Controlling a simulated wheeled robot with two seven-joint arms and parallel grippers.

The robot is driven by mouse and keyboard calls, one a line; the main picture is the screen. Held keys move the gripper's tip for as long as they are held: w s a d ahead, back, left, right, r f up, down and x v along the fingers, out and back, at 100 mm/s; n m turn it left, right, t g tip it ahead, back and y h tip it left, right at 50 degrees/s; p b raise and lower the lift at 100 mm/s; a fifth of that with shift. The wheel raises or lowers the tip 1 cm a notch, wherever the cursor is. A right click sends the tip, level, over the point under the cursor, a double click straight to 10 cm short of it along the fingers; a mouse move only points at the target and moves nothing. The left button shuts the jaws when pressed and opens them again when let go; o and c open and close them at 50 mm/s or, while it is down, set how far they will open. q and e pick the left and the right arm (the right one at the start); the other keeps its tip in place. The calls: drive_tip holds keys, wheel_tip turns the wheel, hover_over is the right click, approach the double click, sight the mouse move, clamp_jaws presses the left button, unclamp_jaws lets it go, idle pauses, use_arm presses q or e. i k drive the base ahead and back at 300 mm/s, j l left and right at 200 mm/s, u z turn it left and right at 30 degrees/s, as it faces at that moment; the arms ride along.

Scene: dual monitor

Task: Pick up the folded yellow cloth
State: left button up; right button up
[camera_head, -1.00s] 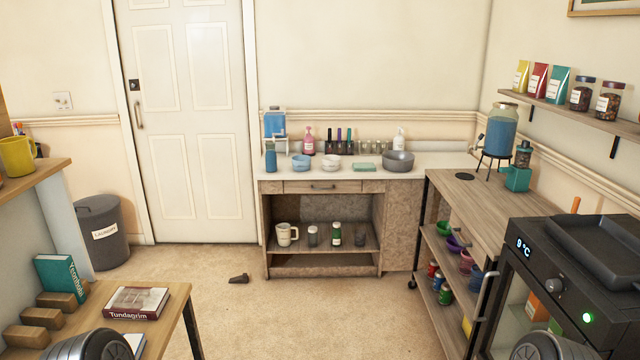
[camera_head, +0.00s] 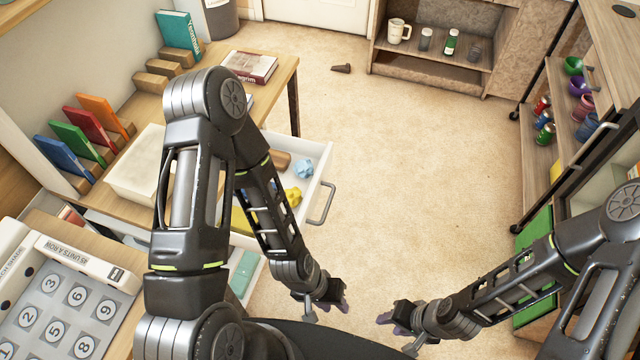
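A yellow, flat-looking item (camera_head: 241,222) lies in the open white drawer on the left, mostly hidden behind my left arm. I cannot tell whether it is the folded cloth. A smaller, crumpled-looking yellow thing (camera_head: 292,196) lies in the same drawer near its front. My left gripper (camera_head: 335,304) is in front of and below the drawer, with its fingertips apart and nothing seen between them. My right gripper (camera_head: 391,323) is to the right of it over the floor, with its fingertips apart and empty. Neither gripper touches a yellow item.
The open drawer (camera_head: 322,178) sticks out under the wooden desk, with a blue crumpled item (camera_head: 303,167) inside. A lower drawer (camera_head: 262,268) is also open. A shelf cart (camera_head: 541,190) stands at the right. The carpet between is clear except for a small brown wedge (camera_head: 341,68).

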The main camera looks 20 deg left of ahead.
sight(240, 225)
drive_tip(key=u, duration=1.45)
